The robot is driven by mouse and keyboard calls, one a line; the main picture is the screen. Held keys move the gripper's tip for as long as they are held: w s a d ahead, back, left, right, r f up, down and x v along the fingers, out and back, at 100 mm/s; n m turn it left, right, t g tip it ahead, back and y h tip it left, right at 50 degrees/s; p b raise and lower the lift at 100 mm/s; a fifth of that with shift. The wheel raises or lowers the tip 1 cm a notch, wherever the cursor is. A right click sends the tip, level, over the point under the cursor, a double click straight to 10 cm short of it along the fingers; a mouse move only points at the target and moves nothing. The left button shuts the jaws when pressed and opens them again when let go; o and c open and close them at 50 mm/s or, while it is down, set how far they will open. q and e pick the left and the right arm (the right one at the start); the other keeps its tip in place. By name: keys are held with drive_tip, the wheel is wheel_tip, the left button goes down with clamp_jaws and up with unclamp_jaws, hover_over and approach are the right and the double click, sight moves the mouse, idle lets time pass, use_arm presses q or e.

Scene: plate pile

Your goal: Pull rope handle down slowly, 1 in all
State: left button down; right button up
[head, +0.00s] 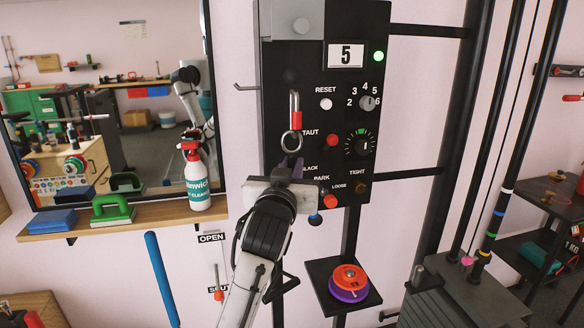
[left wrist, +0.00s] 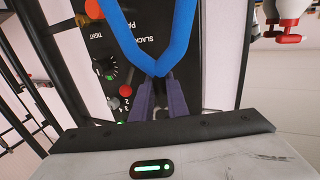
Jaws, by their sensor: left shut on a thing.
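In the left wrist view, the purple fingers (left wrist: 161,88) are shut on the bottom of the V of a blue rope handle (left wrist: 137,56). Two blue strands spread from the fingers toward the top of that view. In the head view my gripper and arm hide most or all of the rope. My right gripper is not visible.
A mirror (head: 150,100) hangs at left above a wooden shelf (head: 140,222) with a spray bottle (head: 195,180) and a green-handled block (head: 112,210). A small black shelf (head: 325,303) holds red and purple discs (head: 349,280). Black posts and cables stand at right.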

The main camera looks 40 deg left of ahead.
use_arm(q)
drive_tip(key=shift+r, duration=1.3)
drive_tip(key=c, duration=1.6)
unclamp_jaws()
drive_tip(key=shift+w+r, duration=0.1)
drive_tip(key=shift+c, duration=0.2)
drive_tip(key=b+v, duration=0.1)
drive_tip(key=v, duration=0.9)
drive_tip(key=shift+s+b, duration=0.2)
drive_tip(key=shift+b, duration=0.1)
